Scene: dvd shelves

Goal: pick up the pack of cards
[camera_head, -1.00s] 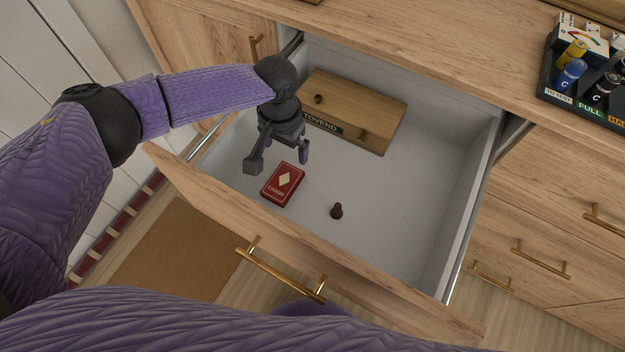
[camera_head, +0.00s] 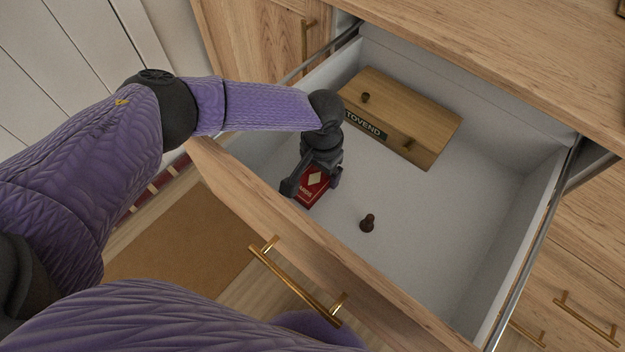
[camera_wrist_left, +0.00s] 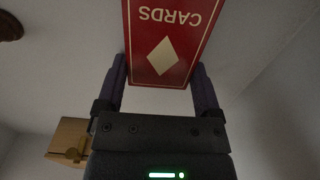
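The red pack of cards (camera_head: 316,180), with a pale diamond on its face, is in the open drawer near its front left. My left gripper (camera_head: 312,186) is over the pack with its fingers on either side, and partly hides it. In the left wrist view, the pack (camera_wrist_left: 163,55) shows between the two finger ends, with its "CARDS" label upside down. The fingers are apart and very close to the pack's sides; whether they touch it cannot be told. My right gripper is not in view.
A wooden box (camera_head: 425,118) marked "TOVEND" lies at the drawer's back left. A small dark chess-like piece (camera_head: 368,223) stands right of the pack. The drawer's front panel (camera_head: 300,245) rises close to the gripper. The drawer's right side is clear.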

